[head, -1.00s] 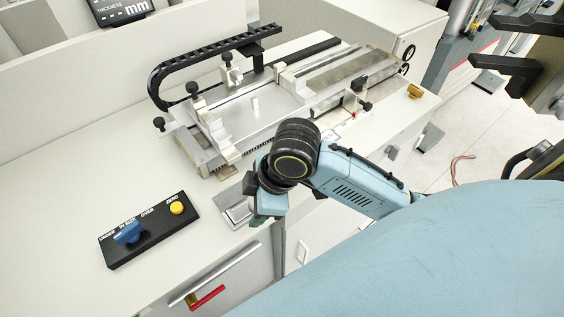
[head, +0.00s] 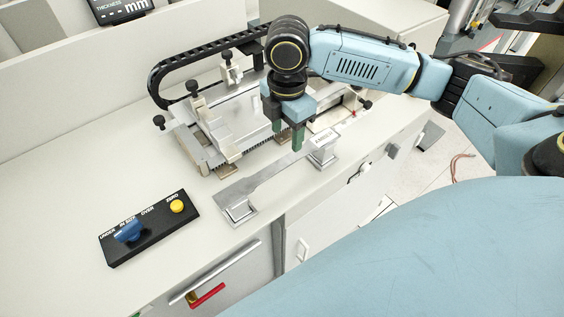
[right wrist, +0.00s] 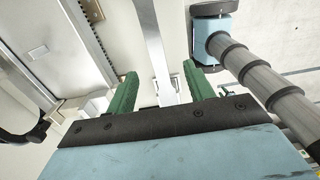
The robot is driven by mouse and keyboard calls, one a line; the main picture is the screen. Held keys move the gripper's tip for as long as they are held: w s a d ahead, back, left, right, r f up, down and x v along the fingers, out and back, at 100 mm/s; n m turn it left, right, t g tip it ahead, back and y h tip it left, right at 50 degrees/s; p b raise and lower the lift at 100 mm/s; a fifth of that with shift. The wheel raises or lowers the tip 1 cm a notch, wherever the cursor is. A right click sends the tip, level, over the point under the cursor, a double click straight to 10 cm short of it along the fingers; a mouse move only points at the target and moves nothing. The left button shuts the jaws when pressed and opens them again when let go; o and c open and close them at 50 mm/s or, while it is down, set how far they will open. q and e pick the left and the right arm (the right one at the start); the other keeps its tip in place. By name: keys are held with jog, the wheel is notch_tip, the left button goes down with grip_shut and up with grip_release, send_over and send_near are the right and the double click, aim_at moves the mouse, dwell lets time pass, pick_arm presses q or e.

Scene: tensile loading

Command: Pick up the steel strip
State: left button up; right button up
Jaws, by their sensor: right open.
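The steel strip (head: 267,176) is a flat grey bar with wider ends, lying along the bench's front edge across two small metal supports. Its near left end rests by one support (head: 239,211); its other end reaches the labelled support (head: 323,150). My right gripper (head: 287,136) points down over the strip's far right part, its green fingers apart. In the right wrist view the strip (right wrist: 156,45) runs between the open green fingers (right wrist: 160,85), with gaps on both sides. Whether the fingertips reach down to strip level is unclear. My left gripper is out of view.
A measuring fixture (head: 225,125) with a black cable chain (head: 185,66) stands just behind the strip. A black control box (head: 150,228) with a blue knob and yellow button sits at the left. The bench left of the fixture is clear.

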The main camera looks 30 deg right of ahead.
aim_at(281, 164)
notch_tip(281, 164, down, 4)
jog(key=shift+r, duration=0.2)
jog(key=f, duration=0.3)
jog(key=a+f, duration=0.1)
jog(key=shift+w+f+p, duration=0.35)
jog(key=shift+p, duration=0.05)
jog(key=shift+f, duration=0.35)
jog(key=shift+c, duration=0.2)
jog(key=shift+r, duration=0.1)
grip_shut()
